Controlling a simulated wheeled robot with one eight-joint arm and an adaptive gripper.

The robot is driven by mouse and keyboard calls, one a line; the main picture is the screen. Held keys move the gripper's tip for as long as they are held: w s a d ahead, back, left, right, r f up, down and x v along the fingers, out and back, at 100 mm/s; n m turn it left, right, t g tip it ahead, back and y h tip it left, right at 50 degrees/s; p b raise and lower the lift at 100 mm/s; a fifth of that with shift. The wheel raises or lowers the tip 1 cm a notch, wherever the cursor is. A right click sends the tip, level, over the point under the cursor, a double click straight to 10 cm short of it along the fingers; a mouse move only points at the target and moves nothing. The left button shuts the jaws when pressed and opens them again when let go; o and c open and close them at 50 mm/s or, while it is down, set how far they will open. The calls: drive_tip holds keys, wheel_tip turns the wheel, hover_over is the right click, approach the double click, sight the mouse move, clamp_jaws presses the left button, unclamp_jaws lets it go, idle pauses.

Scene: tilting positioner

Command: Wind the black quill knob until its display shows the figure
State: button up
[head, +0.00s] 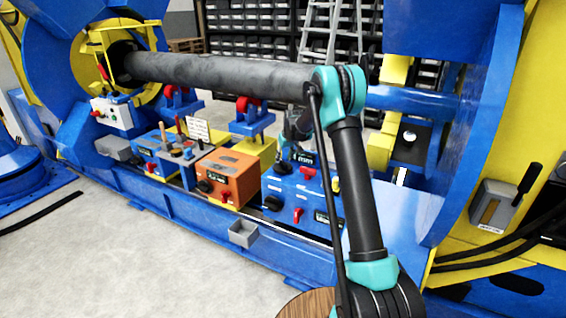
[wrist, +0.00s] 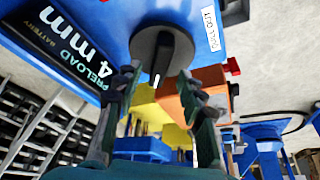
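The black quill knob (wrist: 163,55), a round disc with a raised bar and a white pointer mark, is on the blue panel at the top of the wrist view. A white label (wrist: 210,30) beside it reads "QUILL OUT". The dark display (wrist: 75,45) to its left reads "PRELOAD" and "4 mm", with "BATTERY" in small letters. My gripper (wrist: 157,80) is open, its two fingers apart on either side of the knob's bar. I cannot tell whether they touch it. In the head view my gripper (head: 293,132) is partly hidden behind my arm, above the blue control box (head: 290,190).
An orange box (head: 228,178) with its own black knob and red switch stands left of the blue box. A long dark shaft (head: 215,73) runs above on red rollers. A small grey bin (head: 243,233) hangs at the front. The floor at lower left is clear.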

sight(283, 162)
drive_tip(key=shift+x, duration=1.55)
clamp_jaws()
